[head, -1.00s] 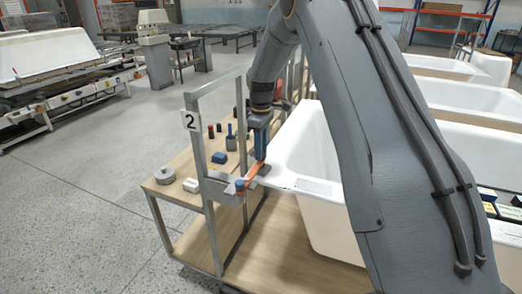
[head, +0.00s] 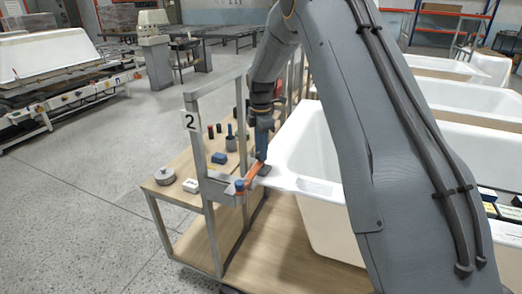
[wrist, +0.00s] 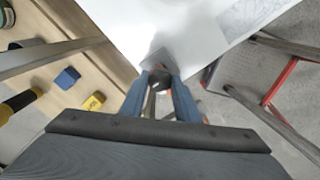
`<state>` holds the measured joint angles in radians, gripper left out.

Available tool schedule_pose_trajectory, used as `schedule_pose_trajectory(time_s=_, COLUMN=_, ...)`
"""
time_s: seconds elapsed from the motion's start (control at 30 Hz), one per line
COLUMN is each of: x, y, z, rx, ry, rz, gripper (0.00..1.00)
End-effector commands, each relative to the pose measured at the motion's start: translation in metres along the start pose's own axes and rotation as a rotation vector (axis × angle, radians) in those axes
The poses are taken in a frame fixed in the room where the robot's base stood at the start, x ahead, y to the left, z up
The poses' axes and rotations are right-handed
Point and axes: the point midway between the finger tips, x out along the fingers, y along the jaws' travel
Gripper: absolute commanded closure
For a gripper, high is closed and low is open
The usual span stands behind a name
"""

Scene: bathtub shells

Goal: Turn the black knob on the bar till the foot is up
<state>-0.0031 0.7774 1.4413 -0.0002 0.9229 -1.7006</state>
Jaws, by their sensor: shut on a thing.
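My gripper (head: 261,160) points down at the inner end of an orange bar (head: 251,174), beside the white tub's rim. In the wrist view its blue fingers (wrist: 160,84) are shut on the black knob (wrist: 160,76), one on each side. The bar runs from a grey bracket on the metal frame towards the tub (head: 290,165); a blue piece (head: 239,186) sits at its outer end. A dark flat piece (head: 264,170) shows below the fingers at the rim. I cannot tell whether it is the foot, or whether the foot touches the tub.
A metal frame with a "2" plate (head: 191,121) stands left of the gripper. A wooden shelf (head: 158,189) behind it holds a round grey item (head: 165,176), a white block (head: 191,186) and a blue block (head: 219,158). Open floor lies at the left.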

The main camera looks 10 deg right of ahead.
Motion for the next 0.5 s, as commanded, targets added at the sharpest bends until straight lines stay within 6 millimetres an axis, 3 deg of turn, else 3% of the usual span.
schedule_pose_trajectory(time_s=0.5, x=-0.0018, y=0.0014, z=-0.0013, rx=-0.041, ry=0.001, rz=0.004, gripper=0.94)
